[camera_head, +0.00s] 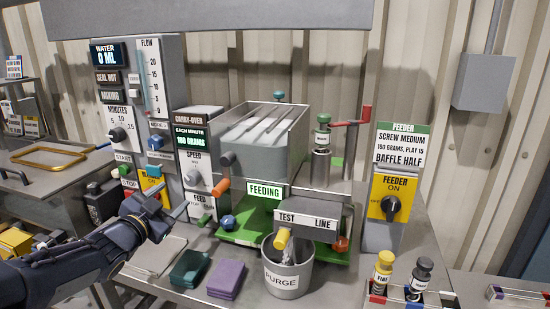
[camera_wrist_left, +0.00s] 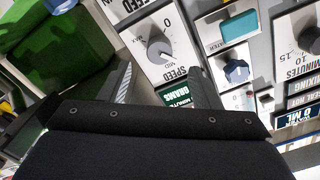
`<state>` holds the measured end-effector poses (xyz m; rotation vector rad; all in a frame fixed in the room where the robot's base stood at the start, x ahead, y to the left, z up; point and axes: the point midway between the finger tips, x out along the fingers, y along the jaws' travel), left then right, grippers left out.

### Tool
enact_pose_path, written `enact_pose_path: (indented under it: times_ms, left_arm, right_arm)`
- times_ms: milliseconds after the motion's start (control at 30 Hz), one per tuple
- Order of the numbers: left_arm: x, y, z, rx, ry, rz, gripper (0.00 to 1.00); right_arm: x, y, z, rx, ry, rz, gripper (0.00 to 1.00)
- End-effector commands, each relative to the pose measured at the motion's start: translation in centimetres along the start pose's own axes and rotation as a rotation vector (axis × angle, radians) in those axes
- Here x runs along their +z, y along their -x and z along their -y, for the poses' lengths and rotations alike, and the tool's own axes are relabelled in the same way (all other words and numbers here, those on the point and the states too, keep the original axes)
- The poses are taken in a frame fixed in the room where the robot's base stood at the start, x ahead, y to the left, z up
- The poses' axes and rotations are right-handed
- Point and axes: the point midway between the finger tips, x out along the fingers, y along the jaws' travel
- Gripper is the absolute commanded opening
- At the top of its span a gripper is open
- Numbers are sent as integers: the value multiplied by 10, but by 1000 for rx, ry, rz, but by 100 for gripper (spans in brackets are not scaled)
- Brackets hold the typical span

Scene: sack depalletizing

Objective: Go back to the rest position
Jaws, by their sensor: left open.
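My left gripper (camera_head: 168,203) reaches in from the left in the head view, in front of the control panels and above the front left of the bench. Its jaws are open and I see nothing held in them. In the left wrist view my left gripper (camera_wrist_left: 160,84) points at the panel with the speed dial (camera_wrist_left: 160,48) and a teal button (camera_wrist_left: 239,27). I cannot tell the exact gap between the fingers and the panel. My right gripper is not in view.
The feeder hopper (camera_head: 262,140) stands mid-bench. A green pad (camera_head: 190,268) and a purple pad (camera_head: 227,278) lie in front. Small bottles (camera_head: 383,270) stand right. A feeder switch box (camera_head: 391,205) is behind.

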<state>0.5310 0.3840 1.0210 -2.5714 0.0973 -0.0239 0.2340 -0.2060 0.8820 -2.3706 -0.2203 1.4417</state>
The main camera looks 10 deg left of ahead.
Motion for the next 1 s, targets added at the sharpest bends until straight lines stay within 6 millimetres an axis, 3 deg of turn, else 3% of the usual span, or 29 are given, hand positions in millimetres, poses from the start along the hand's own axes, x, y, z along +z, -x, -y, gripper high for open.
enact_pose_path:
  times_ms: [167,267,367,500,600,700,833,1000]
  left_arm:
    - [-13,22,14,-55,126,111,57]
    - [-22,57,12,-81,302,266,57]
    - [-31,104,-17,-41,506,455,57]
    - [-50,177,-85,110,738,709,57]
    - [-64,220,-128,226,835,843,57]
    - [-75,254,-158,318,889,938,57]
    - [-82,277,-180,389,922,1005,57]
    - [-82,283,-186,408,929,1025,57]
  right_arm:
    - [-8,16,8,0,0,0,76]
    - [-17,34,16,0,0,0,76]
    - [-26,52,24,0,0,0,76]
    - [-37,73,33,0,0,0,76]
    - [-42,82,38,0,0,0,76]
    - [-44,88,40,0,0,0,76]
    - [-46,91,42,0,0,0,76]
    - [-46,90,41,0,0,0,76]
